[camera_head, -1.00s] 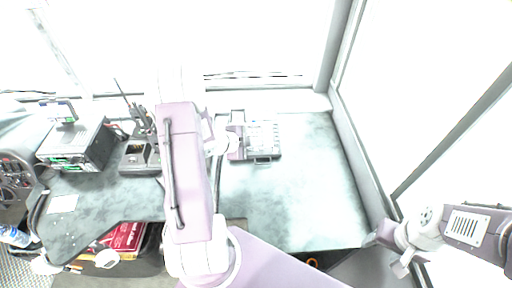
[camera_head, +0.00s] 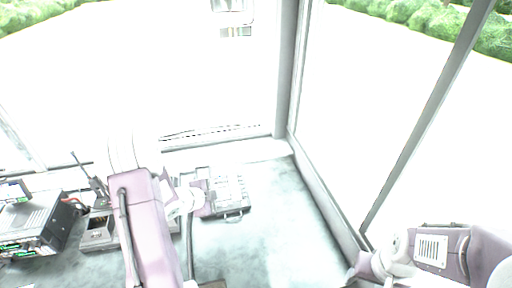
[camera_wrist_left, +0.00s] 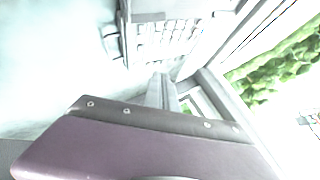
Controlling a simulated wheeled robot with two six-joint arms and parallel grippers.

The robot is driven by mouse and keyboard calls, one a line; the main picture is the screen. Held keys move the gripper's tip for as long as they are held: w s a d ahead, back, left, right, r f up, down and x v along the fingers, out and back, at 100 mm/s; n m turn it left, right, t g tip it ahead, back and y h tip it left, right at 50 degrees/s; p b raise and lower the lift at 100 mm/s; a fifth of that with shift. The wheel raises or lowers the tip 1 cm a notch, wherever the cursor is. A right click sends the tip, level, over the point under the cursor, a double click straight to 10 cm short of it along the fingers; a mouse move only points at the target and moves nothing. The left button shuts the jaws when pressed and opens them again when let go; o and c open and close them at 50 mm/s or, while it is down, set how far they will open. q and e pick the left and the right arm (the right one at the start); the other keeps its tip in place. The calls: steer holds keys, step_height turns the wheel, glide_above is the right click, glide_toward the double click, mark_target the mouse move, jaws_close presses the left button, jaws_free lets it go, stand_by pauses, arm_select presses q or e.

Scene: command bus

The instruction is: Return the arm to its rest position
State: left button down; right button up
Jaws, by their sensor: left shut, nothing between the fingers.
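My left arm crosses the left middle of the head view. In the left wrist view the narrow fingers (camera_wrist_left: 161,90) are together and empty, in front of the keypad device (camera_wrist_left: 165,40). I cannot tell how high they are above the desk. My right arm is at the lower right of the head view; its gripper (camera_head: 365,268) is small there, and its jaws cannot be made out.
A radio unit (camera_head: 35,222) stands at the left of the desk (camera_head: 265,230). A handheld radio in a charger (camera_head: 98,228) is close to my left arm. Windows and a pillar (camera_head: 286,70) border the desk. The desk's right part is clear.

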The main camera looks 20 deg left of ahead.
arm_select(q)
steer(key=shift+d, duration=0.15)
steer(key=w+d+r+m, duration=0.1)
steer(key=w+d+r, duration=0.2)
steer(key=d+r, duration=0.7)
steer(key=s+f+n+g+y, duration=0.1)
steer(key=s+f+n+g, duration=0.1)
steer(key=s+n, duration=0.3)
steer(key=s+f+n+g+y, duration=0.1)
steer(key=s+f+n+g, duration=0.2)
steer(key=s+n, duration=0.2)
steer(key=s+d+f+n+g, duration=0.1)
steer(key=s+n, duration=0.4)
steer(key=s, duration=0.5)
steer(key=f+g, duration=0.1)
steer(key=g, duration=0.1)
steer(key=shift+f+n+g+y, duration=0.2)
steer(key=shift+n+g+y, duration=0.1)
steer(key=shift+y, duration=0.1)
steer(key=shift+s, duration=0.15)
